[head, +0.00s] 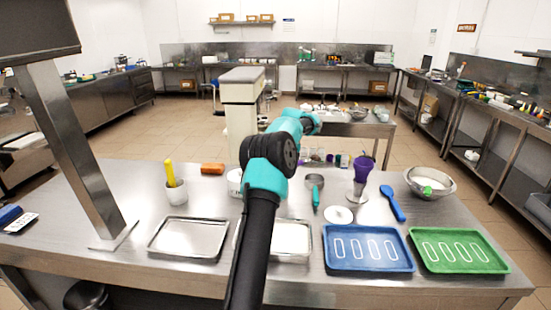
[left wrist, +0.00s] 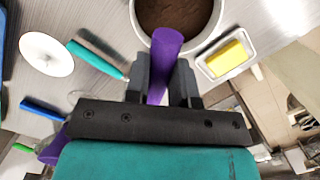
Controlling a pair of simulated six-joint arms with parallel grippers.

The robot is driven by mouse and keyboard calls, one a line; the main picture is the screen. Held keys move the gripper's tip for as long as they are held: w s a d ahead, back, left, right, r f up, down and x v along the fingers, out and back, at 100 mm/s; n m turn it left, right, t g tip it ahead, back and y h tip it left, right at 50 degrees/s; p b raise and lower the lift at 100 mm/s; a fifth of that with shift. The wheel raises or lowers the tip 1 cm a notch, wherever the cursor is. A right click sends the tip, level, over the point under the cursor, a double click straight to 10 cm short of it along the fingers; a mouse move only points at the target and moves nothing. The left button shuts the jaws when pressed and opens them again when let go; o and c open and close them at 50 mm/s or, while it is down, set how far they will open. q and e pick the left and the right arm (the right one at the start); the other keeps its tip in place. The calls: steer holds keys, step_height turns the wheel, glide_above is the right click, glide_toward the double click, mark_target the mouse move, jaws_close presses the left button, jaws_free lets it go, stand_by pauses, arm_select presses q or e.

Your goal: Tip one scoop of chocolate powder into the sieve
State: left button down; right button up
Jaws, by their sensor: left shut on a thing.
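My left gripper (left wrist: 162,82) is shut on a purple handle (left wrist: 165,48), which I take to be the scoop's. The handle reaches over the rim of a round white tub (left wrist: 219,32) of dark brown powder in the left wrist view. The scoop's bowl is not visible, so I cannot tell whether it holds powder. In the head view my arm hides this gripper and most of the white tub (head: 234,184). A round metal piece with a teal handle (head: 316,196), probably the sieve, lies right of my arm. My right gripper is in neither view.
Blue (head: 345,265) and green (head: 460,266) trays line the front. A metal tray (head: 158,250) and an orange block (head: 212,169) are left.

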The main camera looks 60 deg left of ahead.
arm_select(q)
steer(key=w+d+f+n, duration=0.1)
steer(key=d+n, duration=0.4)
steer(key=d, duration=0.3)
steer(key=shift+w+f+n+h, duration=0.2)
steer(key=shift+f+n+h, duration=0.05)
steer(key=shift+n+h, duration=0.15)
steer(key=shift+f, duration=0.1)
steer(key=f+g+y, duration=0.1)
steer(key=y, duration=0.2)
steer(key=d+f+g+y, duration=0.1)
steer(key=g+y, duration=0.1)
steer(key=y, duration=0.1)
steer(key=w+d+f+g+y, duration=0.1)
steer(key=f+y, duration=0.1)
steer(key=y, duration=0.2)
steer(key=shift+w+d+n+g, duration=0.1)
steer(key=shift+d+n+g, duration=0.1)
steer(key=shift+n+g, duration=0.1)
steer(key=g+y, duration=0.1)
steer(key=y, duration=0.1)
steer(key=f+g+y, duration=0.1)
steer(key=y, duration=0.1)
steer(key=shift+d+n, duration=0.2)
steer(key=shift+n, duration=0.1)
steer(key=shift+r, duration=0.1)
stand_by(1.3)
